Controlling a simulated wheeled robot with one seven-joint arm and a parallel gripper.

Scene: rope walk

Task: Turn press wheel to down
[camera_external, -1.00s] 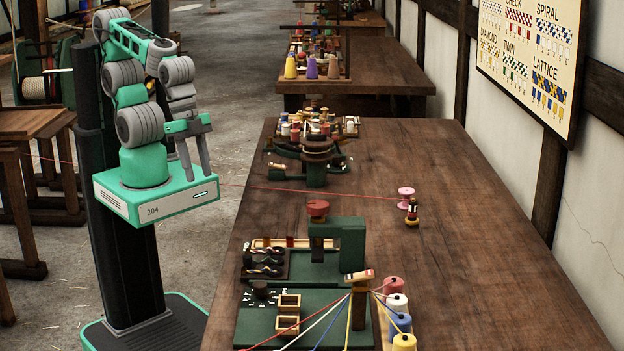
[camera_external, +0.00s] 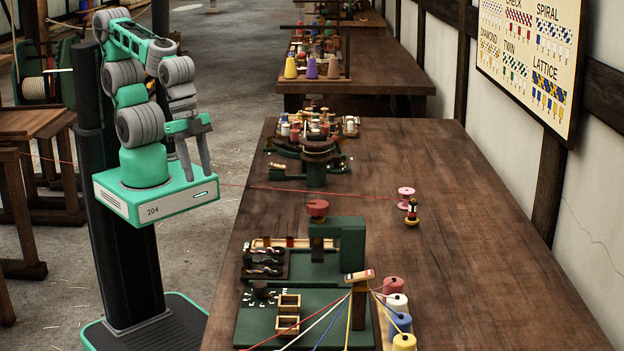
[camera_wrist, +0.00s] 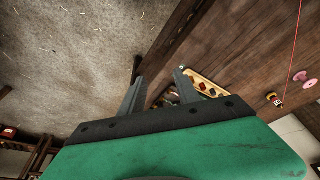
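A green press (camera_external: 345,245) stands on the near part of the long wooden table. A red round knob (camera_external: 318,208), which looks like the press wheel, sits on top of its arm; which way it is set cannot be told. A dark knob (camera_external: 260,290) with white marks around it sits on the green base board (camera_external: 325,300) in front.
Several thread spools (camera_external: 400,322) stand right of the press, with coloured threads crossing the base board. A red string (camera_external: 300,190) runs across the table to a pink spool (camera_external: 406,194). A braiding stand (camera_external: 316,160) is farther back. The table's right side (camera_external: 480,250) is clear.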

